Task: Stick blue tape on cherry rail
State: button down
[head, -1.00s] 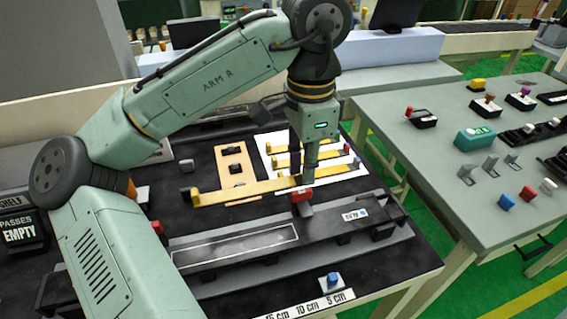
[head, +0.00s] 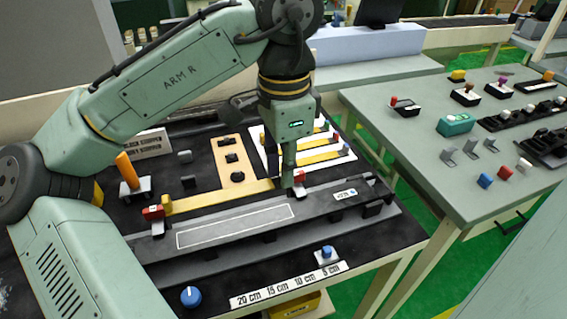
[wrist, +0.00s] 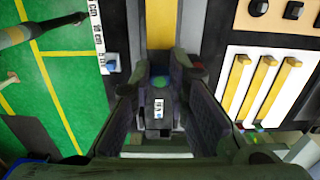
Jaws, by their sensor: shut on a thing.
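My gripper (head: 288,187) points down at the right end of a long yellow rail (head: 225,196) and is shut on it. The grip point is partly hidden by the fingers. In the wrist view the rail (wrist: 160,22) runs up from between the fingers (wrist: 160,100). The rail lies along the back of a long dark fixture (head: 330,207), with a red clamp near each end, left (head: 153,212) and right (head: 299,177). Whether it rests on the fixture I cannot tell. No blue tape can be made out, and no rail is marked as cherry.
A white rack (head: 346,153) with several yellow strips lies behind the fixture. A blue block on a small stand (head: 326,252), a blue knob (head: 190,296) and a length scale (head: 285,287) are at the front. The right table (head: 440,160) carries small blocks.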

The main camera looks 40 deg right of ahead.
aim_at(284, 212)
jog(key=shift+f+b, duration=1.95)
jog(key=shift+f, duration=1.8)
jog(key=shift+p, duration=0.45)
jog(key=c, duration=1.5)
grip_release()
jog(key=shift+o, duration=0.2)
jog(key=shift+r, duration=0.1)
notch_tip(284, 212, up, 12)
jog(key=shift+f, duration=0.1)
